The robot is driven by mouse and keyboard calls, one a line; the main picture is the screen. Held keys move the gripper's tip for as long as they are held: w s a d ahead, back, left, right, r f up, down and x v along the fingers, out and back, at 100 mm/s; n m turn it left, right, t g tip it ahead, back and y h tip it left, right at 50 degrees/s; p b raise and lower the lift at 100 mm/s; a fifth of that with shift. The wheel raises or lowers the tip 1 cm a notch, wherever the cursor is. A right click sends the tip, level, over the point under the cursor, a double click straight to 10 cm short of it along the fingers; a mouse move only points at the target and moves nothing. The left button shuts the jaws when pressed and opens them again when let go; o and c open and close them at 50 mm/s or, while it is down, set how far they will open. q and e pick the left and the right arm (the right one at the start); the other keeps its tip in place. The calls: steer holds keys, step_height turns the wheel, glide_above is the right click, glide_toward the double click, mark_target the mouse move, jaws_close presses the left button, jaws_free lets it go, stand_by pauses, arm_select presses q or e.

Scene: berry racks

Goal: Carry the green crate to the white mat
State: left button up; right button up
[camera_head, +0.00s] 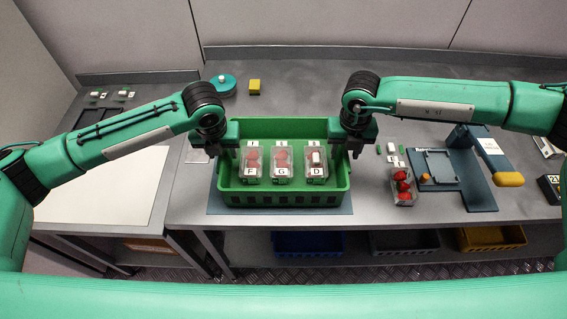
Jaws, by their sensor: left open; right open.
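The green crate (283,193) stands upright on a dark blue-grey mat on the main table. My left gripper (228,155) is open at the crate's left wall. My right gripper (347,152) is open at the crate's right wall. I cannot tell whether either one touches the crate.
An open berry box (403,186) stands right of the crate, beside a dark blue fixture (470,180). Blue (308,243), grey and yellow bins (492,238) sit below the table. A gap separates the two tables.

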arm_select(q)
jaws_close()
arm_select(e)
jaws_close()
arm_select(q)
steer(key=shift+r, duration=0.1)
arm_select(e)
steer(key=shift+r, duration=0.1)
